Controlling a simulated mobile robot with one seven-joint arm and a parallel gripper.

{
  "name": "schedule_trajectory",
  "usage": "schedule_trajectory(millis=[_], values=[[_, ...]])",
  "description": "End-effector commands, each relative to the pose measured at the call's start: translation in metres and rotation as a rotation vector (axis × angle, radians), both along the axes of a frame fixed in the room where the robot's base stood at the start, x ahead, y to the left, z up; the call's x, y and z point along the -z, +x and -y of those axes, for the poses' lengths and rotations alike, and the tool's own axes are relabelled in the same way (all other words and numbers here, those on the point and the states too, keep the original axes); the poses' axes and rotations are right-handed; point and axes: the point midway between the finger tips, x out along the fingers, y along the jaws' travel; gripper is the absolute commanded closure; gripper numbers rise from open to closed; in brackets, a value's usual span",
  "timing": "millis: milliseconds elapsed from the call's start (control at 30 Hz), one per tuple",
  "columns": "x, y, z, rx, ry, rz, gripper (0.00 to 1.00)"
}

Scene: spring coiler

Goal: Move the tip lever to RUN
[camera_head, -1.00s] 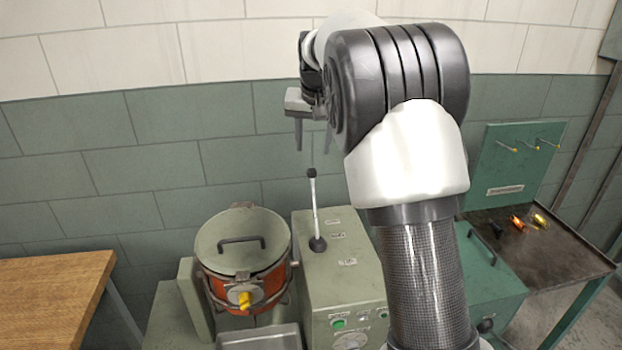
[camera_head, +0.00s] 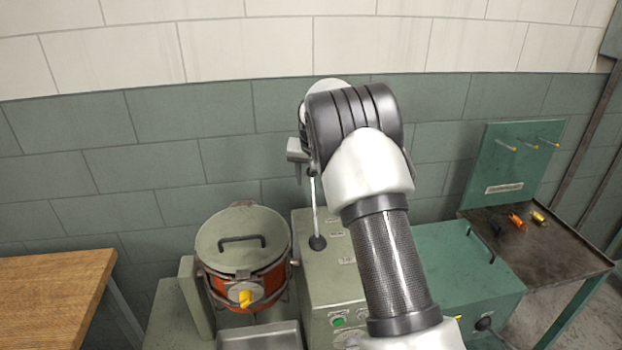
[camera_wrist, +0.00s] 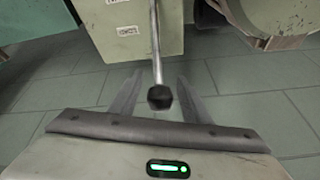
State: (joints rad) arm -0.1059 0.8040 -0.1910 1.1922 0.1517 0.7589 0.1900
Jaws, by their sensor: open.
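The tip lever (camera_head: 316,212) is a thin metal rod with a black knob, rising from a black ball base on top of the grey-green machine cabinet (camera_head: 333,270). It stands nearly upright. My gripper (camera_head: 303,172) is by the top of the lever in the head view, where my arm partly covers it. In the wrist view my gripper (camera_wrist: 155,90) is open, with the lever's black knob (camera_wrist: 160,97) between its two fingers. I cannot tell whether a finger touches it. The small labels beside the lever are too small to read.
A lidded orange pot (camera_head: 243,260) stands left of the cabinet. A wooden table (camera_head: 60,290) is at the far left. A green box (camera_head: 465,265) and a dark bench (camera_head: 560,255) with small orange and yellow items are at the right. A tiled wall stands behind.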

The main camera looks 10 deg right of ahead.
Motion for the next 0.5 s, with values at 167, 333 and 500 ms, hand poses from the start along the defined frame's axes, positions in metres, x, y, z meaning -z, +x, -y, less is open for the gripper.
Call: schedule_trajectory(millis=[167, 333, 500], values=[[0.0006, 0.0002, 0.0000, 0.000, 0.000, 0.000, 0.57], [0.0004, 0.0001, 0.0001, 0.000, 0.000, 0.000, 0.77], [0.0003, 0.0000, 0.0001, 0.000, 0.000, 0.000, 1.00]])
